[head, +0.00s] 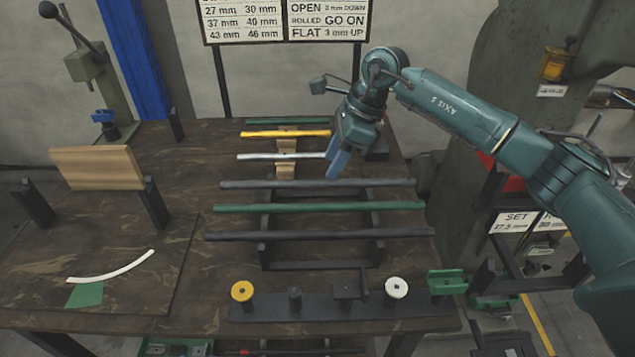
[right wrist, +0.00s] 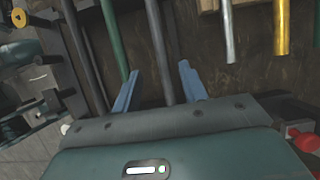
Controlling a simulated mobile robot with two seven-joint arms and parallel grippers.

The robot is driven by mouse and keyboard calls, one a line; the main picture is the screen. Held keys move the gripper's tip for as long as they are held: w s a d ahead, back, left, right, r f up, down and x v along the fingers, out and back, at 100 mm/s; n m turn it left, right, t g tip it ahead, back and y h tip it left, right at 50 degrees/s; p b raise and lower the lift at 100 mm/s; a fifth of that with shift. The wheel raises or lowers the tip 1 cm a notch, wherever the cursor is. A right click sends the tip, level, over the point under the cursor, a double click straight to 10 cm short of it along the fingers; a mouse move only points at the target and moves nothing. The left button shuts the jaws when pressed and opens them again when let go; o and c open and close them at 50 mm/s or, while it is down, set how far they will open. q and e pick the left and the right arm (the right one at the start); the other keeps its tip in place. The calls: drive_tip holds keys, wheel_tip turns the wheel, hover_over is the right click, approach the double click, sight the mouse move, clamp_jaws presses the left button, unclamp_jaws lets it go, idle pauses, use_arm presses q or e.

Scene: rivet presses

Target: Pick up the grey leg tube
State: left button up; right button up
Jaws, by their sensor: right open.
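The grey leg tube (head: 290,184) lies across a dark rack, the rearmost of three long tubes there. In the right wrist view this grey tube (right wrist: 157,45) runs toward the gap between my fingers. My right gripper (head: 338,163) is open and empty, fingers pointing down, just behind the tube's right half. The right wrist view shows its two blue fingers (right wrist: 158,88) spread on either side of the tube's line; I cannot tell how far above it they are. A second dark grey tube (head: 320,234) lies at the rack's front. My left gripper is out of view.
A green tube (head: 318,207) lies between the two grey ones. Silver (head: 275,156), yellow (head: 285,134) and dark green (head: 287,121) tubes lie behind on wooden supports. A front strip (head: 320,306) carries several posts. A wooden board (head: 97,167) stands left.

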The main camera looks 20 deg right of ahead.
sight(319, 184)
drive_tip(key=x, duration=0.5)
drive_tip(key=shift+w+a+p, duration=0.2)
drive_tip(key=shift+w+p, duration=0.05)
drive_tip(key=shift+p, duration=0.1)
clamp_jaws()
